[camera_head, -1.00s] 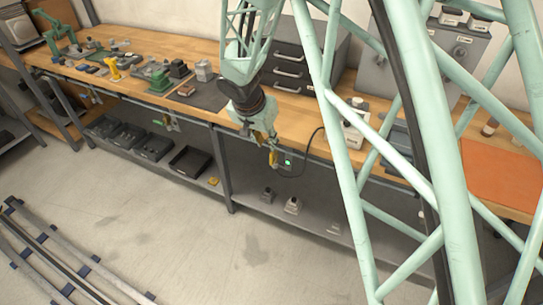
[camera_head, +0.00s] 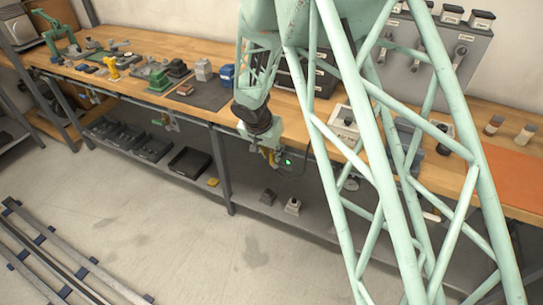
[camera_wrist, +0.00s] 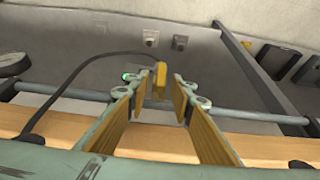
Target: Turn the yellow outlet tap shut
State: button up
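The yellow outlet tap (camera_wrist: 160,74) shows in the wrist view as a small upright yellow lever. My gripper (camera_wrist: 160,90) is open, with one tan-padded finger on each side of the tap. Gaps show between the tap and both fingers, and I see no contact. How deep the tap sits between the fingertips is hard to tell. In the head view my gripper (camera_head: 268,151) is at the bench's front edge, left of a green light (camera_head: 288,162). The tap is hard to separate from the fingers there.
A horizontal grey pipe (camera_wrist: 70,92) crosses behind my fingers, and a dark hose (camera_wrist: 85,57) curves down near the tap. A gauge (camera_wrist: 13,63) is at the left. The wooden bench (camera_head: 295,110) lies above a lower shelf (camera_head: 255,205) with small parts. The floor in front is clear.

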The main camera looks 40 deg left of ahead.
jog(key=shift+w+f, duration=0.1)
jog(key=shift+f, duration=0.2)
jog(key=shift+c, duration=0.7)
grip_shut()
